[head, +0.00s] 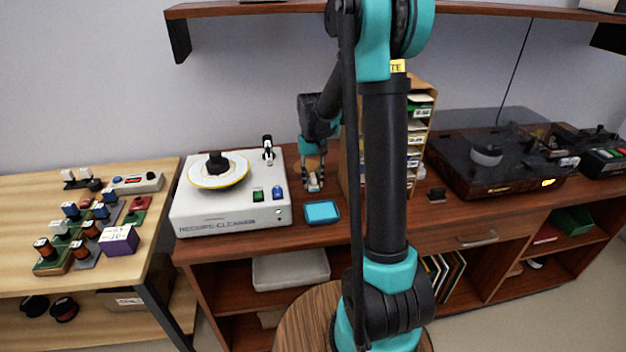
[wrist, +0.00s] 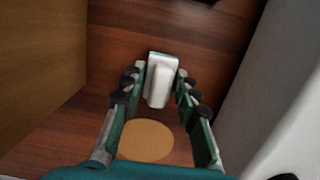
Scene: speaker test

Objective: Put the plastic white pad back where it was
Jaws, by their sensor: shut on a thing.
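The white plastic pad (wrist: 158,82), a small block with rounded edges, is between the fingertips of my gripper (wrist: 159,80) in the wrist view. My gripper is shut on it. In the head view my gripper (head: 313,184) points down, low over the wooden cabinet top, between the record cleaner and the wooden organizer. The pad is too small to make out clearly there. Whether the pad touches the cabinet top, I cannot tell.
The white record cleaner (head: 235,217) stands left of my gripper, and the wooden organizer (head: 420,92) right. A blue-topped pad (head: 322,212) lies in front. A round tan disc (wrist: 146,140) lies on the cabinet top. A turntable (head: 500,170) is further right.

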